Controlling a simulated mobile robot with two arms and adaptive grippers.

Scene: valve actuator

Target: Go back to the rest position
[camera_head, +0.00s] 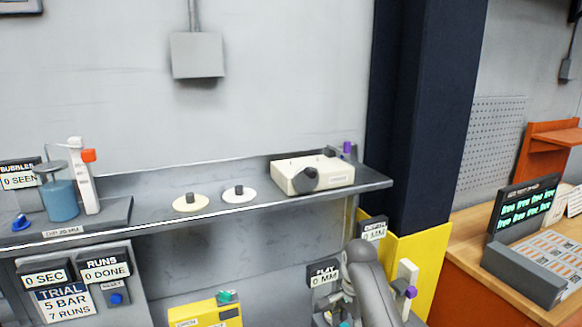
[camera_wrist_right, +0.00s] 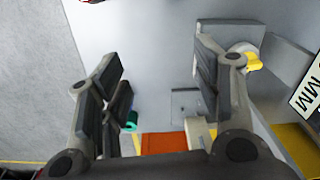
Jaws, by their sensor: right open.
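My right arm (camera_head: 370,285) shows at the bottom of the head view, in front of the bench's lower part, between the PLAY display (camera_head: 324,277) and a white upright part with a purple knob (camera_head: 410,292). In the right wrist view my right gripper (camera_wrist_right: 161,78) is open, its two dark fingers apart with nothing between them. A grey surface lies behind the fingers, with a teal knob (camera_wrist_right: 131,121) beside the left finger and a yellow part (camera_wrist_right: 251,59) beyond the right one. My left gripper is not in view.
A grey shelf (camera_head: 267,208) holds a cream box with a black knob (camera_head: 316,174), two discs and a blue vessel (camera_head: 61,200). A yellow box (camera_head: 205,314) stands below. A dark pillar (camera_head: 420,120) and a wooden desk (camera_head: 465,285) are at right.

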